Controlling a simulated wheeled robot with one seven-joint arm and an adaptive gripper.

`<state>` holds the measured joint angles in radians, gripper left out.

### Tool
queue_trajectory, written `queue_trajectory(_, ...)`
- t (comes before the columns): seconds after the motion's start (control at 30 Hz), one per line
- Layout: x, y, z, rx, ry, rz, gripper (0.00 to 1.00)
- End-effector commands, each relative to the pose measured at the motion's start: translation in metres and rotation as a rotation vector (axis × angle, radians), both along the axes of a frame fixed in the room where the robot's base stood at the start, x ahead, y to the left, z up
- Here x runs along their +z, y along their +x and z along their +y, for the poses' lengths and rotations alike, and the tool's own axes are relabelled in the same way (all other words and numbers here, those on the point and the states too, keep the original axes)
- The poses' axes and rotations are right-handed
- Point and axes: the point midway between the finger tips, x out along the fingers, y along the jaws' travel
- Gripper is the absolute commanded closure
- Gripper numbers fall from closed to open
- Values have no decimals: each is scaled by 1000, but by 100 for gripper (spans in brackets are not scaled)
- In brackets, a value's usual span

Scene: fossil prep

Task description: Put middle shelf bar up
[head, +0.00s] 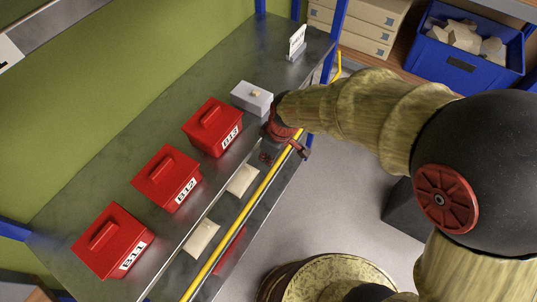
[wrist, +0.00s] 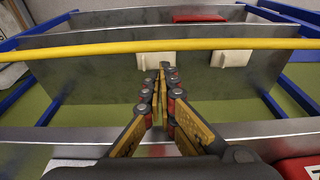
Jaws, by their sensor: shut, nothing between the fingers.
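The yellow bar (head: 243,215) runs lengthwise along the front of the shelf unit, below the front edge of the upper metal shelf (head: 105,180). In the wrist view the bar (wrist: 90,48) crosses the whole picture just beyond my fingertips. My gripper (wrist: 165,68) is shut and empty, its fingertips pointing toward the bar. In the head view my gripper (head: 300,150) is at the right part of the bar, by the shelf's front edge. I cannot tell whether it touches the bar. My arm hides the bar's far right end.
Red boxes B11 (head: 112,242), B12 (head: 166,180) and B13 (head: 212,128) and a grey box (head: 251,98) stand on the upper shelf. Pale packets (head: 201,238) lie on the shelf below. Blue posts (head: 333,45) frame the unit.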

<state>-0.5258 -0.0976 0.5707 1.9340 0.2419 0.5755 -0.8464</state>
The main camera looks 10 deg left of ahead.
Motion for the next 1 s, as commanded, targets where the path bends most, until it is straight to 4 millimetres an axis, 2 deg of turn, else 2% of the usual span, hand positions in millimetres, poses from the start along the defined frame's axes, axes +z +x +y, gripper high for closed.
queue_trajectory(0.03,-13,0,2,0,-1,2,100)
queue_trajectory(0.2,-39,3,7,0,-2,1,100)
queue_trajectory(0.4,-55,5,11,-1,0,-1,100)
queue_trajectory(1.0,-57,5,11,0,-14,5,100)
